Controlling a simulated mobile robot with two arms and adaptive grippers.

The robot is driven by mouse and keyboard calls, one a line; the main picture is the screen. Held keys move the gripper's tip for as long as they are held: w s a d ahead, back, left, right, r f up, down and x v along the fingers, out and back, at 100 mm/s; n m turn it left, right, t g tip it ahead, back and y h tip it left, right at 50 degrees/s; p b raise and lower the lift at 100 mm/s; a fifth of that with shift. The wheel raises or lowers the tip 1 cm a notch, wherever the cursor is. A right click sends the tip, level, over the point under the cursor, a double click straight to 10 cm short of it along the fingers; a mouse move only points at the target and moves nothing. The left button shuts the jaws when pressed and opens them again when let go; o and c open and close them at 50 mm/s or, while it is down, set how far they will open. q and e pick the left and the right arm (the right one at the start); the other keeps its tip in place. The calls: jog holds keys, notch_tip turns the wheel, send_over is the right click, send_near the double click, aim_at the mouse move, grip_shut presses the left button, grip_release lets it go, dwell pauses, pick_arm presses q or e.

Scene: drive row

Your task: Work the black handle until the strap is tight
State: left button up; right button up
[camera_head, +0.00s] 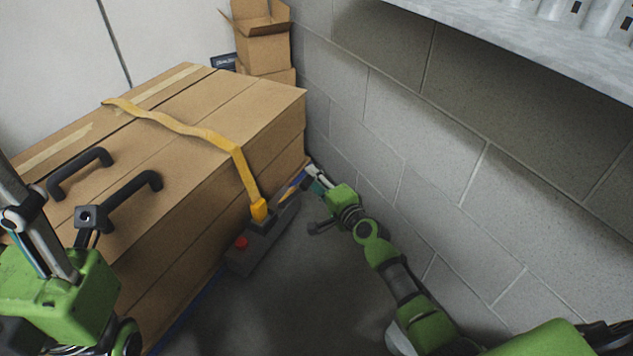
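A yellow strap (188,129) crosses the top of a large cardboard box (225,98) in a wavy line, then drops over the side. Its lower end meets a yellow fitting (260,210) on a dark grey unit (262,243) with a red knob (240,242), low beside the box. My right gripper (306,178) is low between box and wall, just right of the unit; its small fingertips do not show clearly whether anything is held.
A grey block wall (430,140) runs close along the right, leaving a narrow gap of dark floor (310,285). A pale shelf (540,50) juts out at upper right. Smaller open cartons (262,45) stand behind the large box.

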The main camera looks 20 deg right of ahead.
jog(key=shift+s, duration=0.1)
jog(key=v, duration=1.1)
jog(key=shift+s, duration=0.35)
jog(key=shift+d+r, duration=0.1)
jog(key=shift+d, duration=0.05)
